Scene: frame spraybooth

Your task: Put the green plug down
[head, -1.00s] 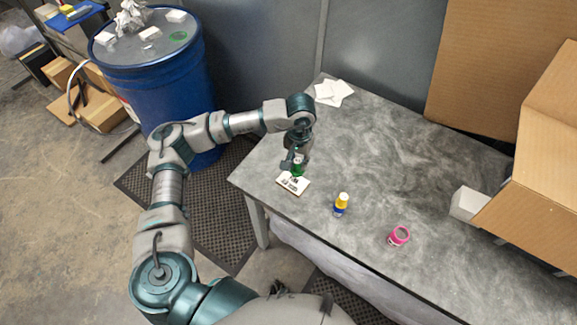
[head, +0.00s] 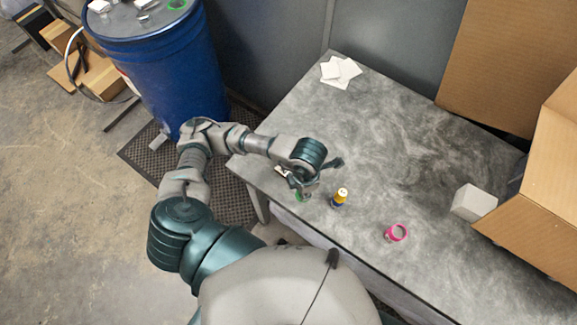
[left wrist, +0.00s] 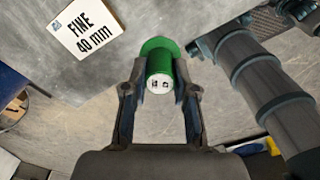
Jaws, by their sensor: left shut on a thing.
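My left gripper (head: 304,188) is shut on the green plug (left wrist: 160,62), low over the table's near edge. In the left wrist view the plug sits between both fingers, its wide green flange away from me and its pale end with dark holes facing the camera. In the head view only a little green of the plug (head: 302,197) shows below the gripper. I cannot tell whether it touches the table. A white card marked "FINE 40 mm" (left wrist: 86,27) lies beside it; in the head view my arm mostly hides the card. My right gripper is not in view.
A pink ring-shaped object (head: 397,232) lies farther right. A white block (head: 473,202) and cardboard box (head: 540,180) are at the right. The table's middle is clear.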

